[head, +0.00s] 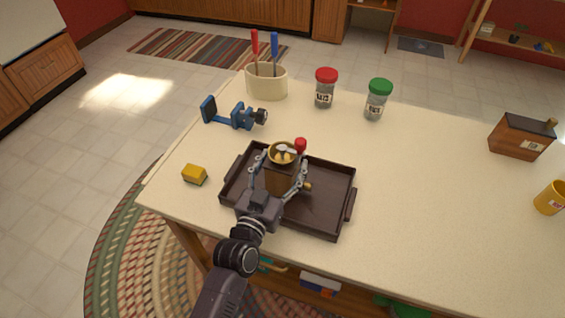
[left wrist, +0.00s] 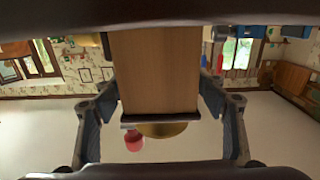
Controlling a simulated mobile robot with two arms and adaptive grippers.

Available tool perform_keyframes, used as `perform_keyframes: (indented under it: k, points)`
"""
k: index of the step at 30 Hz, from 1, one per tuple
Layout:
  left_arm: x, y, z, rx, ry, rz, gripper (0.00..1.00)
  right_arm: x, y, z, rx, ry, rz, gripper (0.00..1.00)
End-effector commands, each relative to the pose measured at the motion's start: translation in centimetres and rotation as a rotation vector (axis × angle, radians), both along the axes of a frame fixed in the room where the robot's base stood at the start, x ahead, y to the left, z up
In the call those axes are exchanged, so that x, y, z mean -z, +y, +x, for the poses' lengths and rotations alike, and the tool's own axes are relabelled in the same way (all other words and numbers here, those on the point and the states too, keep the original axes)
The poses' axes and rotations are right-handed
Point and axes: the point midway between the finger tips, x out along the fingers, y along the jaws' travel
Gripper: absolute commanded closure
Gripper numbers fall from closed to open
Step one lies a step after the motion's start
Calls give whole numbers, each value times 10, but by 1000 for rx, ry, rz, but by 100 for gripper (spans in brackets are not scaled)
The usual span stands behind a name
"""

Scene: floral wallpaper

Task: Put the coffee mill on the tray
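The coffee mill (head: 279,178) has a wooden body, a brass bowl on top and a red crank knob. It stands upright over the left half of the dark brown tray (head: 327,211). I cannot tell whether its base touches the tray floor. My left gripper (head: 281,168) has its fingers on either side of the mill and is shut on it. The left wrist view shows the mill's wooden body (left wrist: 155,70) upside down between the finger pads, with its brass bowl and red knob below. My right gripper is not in view.
A yellow block (head: 195,175) lies left of the tray. Behind are a blue device (head: 235,116), a cream utensil pot (head: 266,83), a red-lidded jar (head: 325,90) and a green-lidded jar (head: 376,102). A wooden box (head: 518,138) and yellow mug (head: 550,198) stand right. The table is clear right of the tray.

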Motion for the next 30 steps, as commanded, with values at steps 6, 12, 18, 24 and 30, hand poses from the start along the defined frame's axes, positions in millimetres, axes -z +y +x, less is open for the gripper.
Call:
perform_keyframes:
  k: [6, 12, 18, 24, 30]
  points:
    - [0, 0, 0, 0, 0, 0, 31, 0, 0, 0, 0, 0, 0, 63]
    - [-2, 2, -5, 0, 1, 0, 31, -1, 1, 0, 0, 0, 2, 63]
    - [-1, 13, -40, 1, 3, 2, 31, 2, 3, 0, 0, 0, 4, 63]
    - [-3, 27, -80, 1, 3, 1, 31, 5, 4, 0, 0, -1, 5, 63]
    - [-4, 36, -105, 1, 1, 1, 31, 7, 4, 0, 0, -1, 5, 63]
